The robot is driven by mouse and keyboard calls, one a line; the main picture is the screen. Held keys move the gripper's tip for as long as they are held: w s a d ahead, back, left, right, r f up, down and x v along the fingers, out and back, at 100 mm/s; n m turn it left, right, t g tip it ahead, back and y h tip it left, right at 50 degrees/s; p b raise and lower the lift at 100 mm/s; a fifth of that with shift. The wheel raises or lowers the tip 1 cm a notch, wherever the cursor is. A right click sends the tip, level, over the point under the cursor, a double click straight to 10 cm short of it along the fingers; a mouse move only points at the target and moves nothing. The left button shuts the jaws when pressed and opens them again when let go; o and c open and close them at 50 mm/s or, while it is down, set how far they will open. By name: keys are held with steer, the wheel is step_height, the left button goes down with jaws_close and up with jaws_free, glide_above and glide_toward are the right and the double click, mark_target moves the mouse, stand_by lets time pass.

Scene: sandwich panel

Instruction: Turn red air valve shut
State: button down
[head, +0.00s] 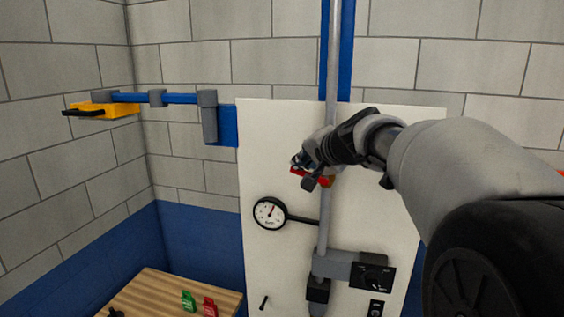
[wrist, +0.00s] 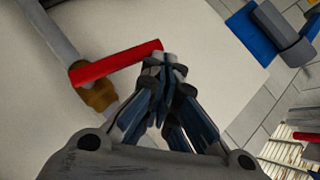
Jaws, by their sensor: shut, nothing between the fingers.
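The red valve lever (wrist: 115,64) lies across the grey vertical pipe (wrist: 55,35), roughly crosswise to it, on a brass valve body (wrist: 98,96). In the head view the red lever (head: 322,183) shows partly behind my gripper (head: 300,164). In the wrist view my gripper (wrist: 168,64) is shut and empty, its fingertips right by the lever's free end. I cannot tell if they touch it.
A white panel (head: 270,150) carries a round gauge (head: 270,212) and a black dial box (head: 371,278). A blue wall arm (head: 180,98) holds a yellow piece (head: 122,109). A wooden table (head: 150,295) bears green (head: 189,300) and red tags (head: 210,307).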

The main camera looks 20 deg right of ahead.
steer(key=shift+w+a+f+b, duration=0.3)
steer(key=shift+a+f+b, duration=0.1)
steer(key=shift+f+b, duration=0.2)
steer(key=shift+r, duration=0.1)
stand_by(0.4)
steer(key=s+a+r+p, duration=0.3)
steer(key=s+r, duration=0.3)
steer(key=r, duration=0.5)
steer(key=shift+a, duration=0.55)
steer(key=shift+f, duration=0.1)
